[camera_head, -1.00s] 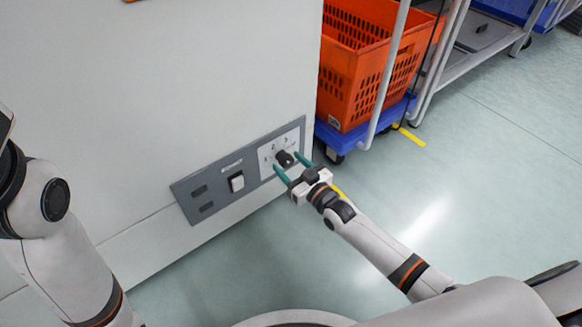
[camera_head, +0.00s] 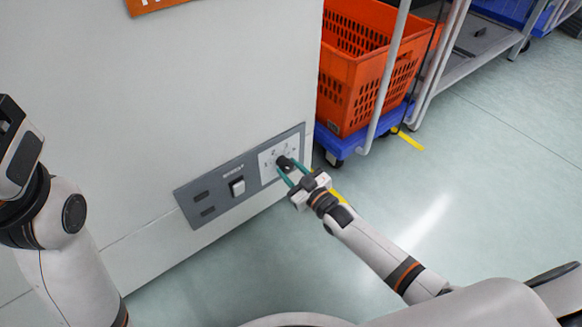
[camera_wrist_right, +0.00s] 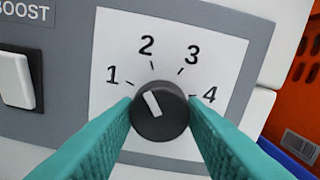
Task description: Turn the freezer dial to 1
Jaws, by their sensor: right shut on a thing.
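The freezer dial (camera_wrist_right: 160,111) is a round black knob with a white pointer mark, on a white plate (camera_wrist_right: 222,48) printed 1 to 4. In the right wrist view its mark points up and left, between 1 and 2, nearer 2. In the head view the dial (camera_head: 284,162) is at the right end of a grey panel (camera_head: 218,178) low on the white freezer. My right gripper (camera_head: 284,170) has its two teal fingers on either side of the dial and is shut on it. My left arm shows at the left edge; its gripper is out of view.
A white rocker switch (camera_head: 238,187), labelled BOOST in the wrist view, sits left of the dial. An orange tote (camera_head: 370,85) on a blue wheeled base (camera_head: 352,140) stands right of the freezer.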

